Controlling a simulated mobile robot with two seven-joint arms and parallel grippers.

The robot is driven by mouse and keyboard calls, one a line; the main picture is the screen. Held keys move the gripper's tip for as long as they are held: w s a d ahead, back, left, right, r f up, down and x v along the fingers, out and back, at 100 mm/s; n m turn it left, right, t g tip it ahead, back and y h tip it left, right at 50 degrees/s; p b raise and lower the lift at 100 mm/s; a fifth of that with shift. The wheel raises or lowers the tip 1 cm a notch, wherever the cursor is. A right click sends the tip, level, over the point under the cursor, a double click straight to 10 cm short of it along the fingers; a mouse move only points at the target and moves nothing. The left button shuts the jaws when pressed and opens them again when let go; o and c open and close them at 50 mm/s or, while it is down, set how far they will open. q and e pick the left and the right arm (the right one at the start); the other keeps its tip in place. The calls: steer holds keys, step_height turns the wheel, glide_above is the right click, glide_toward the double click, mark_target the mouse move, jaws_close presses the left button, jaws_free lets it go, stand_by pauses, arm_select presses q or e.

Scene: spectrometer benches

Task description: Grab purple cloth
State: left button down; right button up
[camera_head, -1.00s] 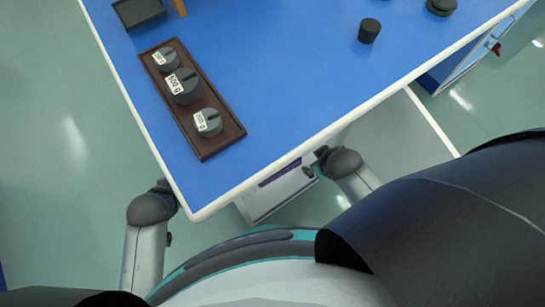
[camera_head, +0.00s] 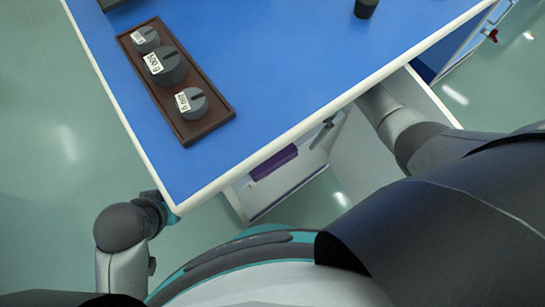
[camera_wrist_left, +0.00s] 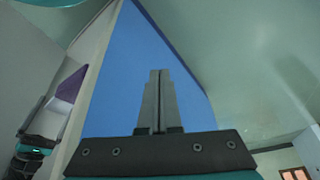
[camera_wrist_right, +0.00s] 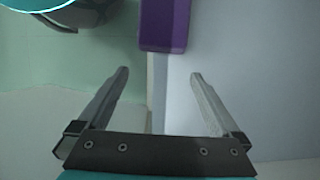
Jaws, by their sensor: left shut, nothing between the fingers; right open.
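The purple cloth (camera_head: 274,163) is a folded block on a white surface under the table's front edge. It also shows at the top of the right wrist view (camera_wrist_right: 165,25), and as a purple patch in the left wrist view (camera_wrist_left: 72,85). My right gripper (camera_head: 322,136) is under the table edge, to the right of the cloth. In the right wrist view its fingers (camera_wrist_right: 158,75) are open and empty, with the cloth beyond their tips and apart from them. My left gripper (camera_wrist_left: 158,75) is shut and empty, hidden in the head view.
The blue table (camera_head: 290,60) overhangs the white compartment holding the cloth. A white panel (camera_head: 365,160) stands right of it. On top, a brown tray (camera_head: 215,122) holds three grey labelled weights (camera_head: 166,66); a dark cup-shaped piece (camera_head: 366,8) stands at the back. Green floor is free at left.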

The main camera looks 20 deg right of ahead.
steer(key=a, duration=0.2)
steer(key=s+a, duration=0.1)
steer(key=a, duration=0.1)
steer(key=s+a, duration=0.1)
steer(key=a, duration=0.2)
steer(key=shift+p, duration=0.4)
steer(key=shift+s+a, duration=0.3)
steer(key=shift+a, duration=0.5)
steer(key=a, duration=0.1)
steer(key=s+a, duration=0.1)
steer(key=a, duration=0.1)
steer(key=shift+b, duration=0.3)
steer(key=b+x, duration=0.2)
steer(key=shift+f+b, duration=0.3)
steer(key=shift+b, duration=0.1)
steer(key=shift+a+f, duration=0.1)
arm_select(q)
steer(key=r, duration=0.1)
steer(key=w+d+r+t, duration=0.1)
steer(key=d+r+t, duration=0.1)
steer(key=shift+w+r+h, duration=0.2)
steer(key=shift+w+h, duration=0.15)
steer(key=shift+h, duration=0.05)
steer(key=shift+a, duration=0.1)
arm_select(e)
steer(key=c, duration=1.2)
